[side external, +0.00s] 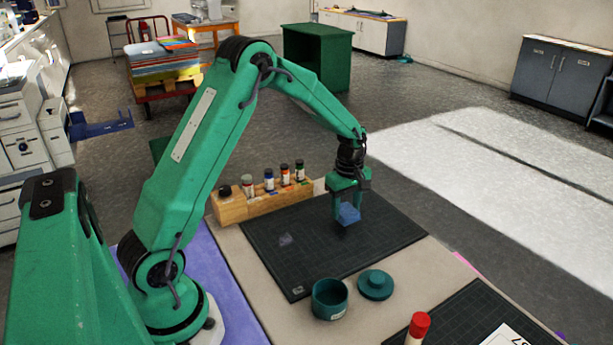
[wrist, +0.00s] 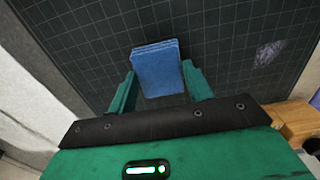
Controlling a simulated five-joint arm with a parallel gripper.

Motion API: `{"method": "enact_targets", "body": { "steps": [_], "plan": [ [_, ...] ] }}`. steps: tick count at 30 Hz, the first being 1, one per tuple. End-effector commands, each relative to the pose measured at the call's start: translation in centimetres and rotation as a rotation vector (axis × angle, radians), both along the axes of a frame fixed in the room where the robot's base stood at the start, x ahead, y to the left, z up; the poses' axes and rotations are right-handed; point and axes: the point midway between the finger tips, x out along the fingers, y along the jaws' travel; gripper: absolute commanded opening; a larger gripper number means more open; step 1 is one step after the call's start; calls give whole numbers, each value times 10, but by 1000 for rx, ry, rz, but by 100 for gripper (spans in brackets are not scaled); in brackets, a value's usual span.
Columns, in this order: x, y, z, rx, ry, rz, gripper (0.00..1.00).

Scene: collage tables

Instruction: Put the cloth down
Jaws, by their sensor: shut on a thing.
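The cloth (side external: 348,215) is a small blue folded square. My green gripper (side external: 349,204) is shut on it, above the dark gridded cutting mat (side external: 275,256). In the wrist view the folded cloth (wrist: 157,68) sits between the two green fingertips (wrist: 158,85), with its layered edge showing at the top. A dark shadow lies on the mat below the cloth in the side view. I cannot tell exactly how high the cloth is above the mat.
A wooden rack (side external: 262,204) with several small bottles stands behind the mat. A teal pot (side external: 329,299) and its lid (side external: 375,285) are in front. A red-capped tube (side external: 418,328) stands by a second mat (side external: 470,310). Most of the first mat is clear.

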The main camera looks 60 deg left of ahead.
Motion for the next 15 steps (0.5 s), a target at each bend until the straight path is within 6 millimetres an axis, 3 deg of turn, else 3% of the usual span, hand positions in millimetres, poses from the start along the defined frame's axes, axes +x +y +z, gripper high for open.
{"method": "enact_targets", "body": {
  "steps": [6, 15],
  "plan": [
    [0, 0, -22, 0, 0, 0, 28],
    [0, 0, -24, 0, -1, 0, 28]
  ]
}}
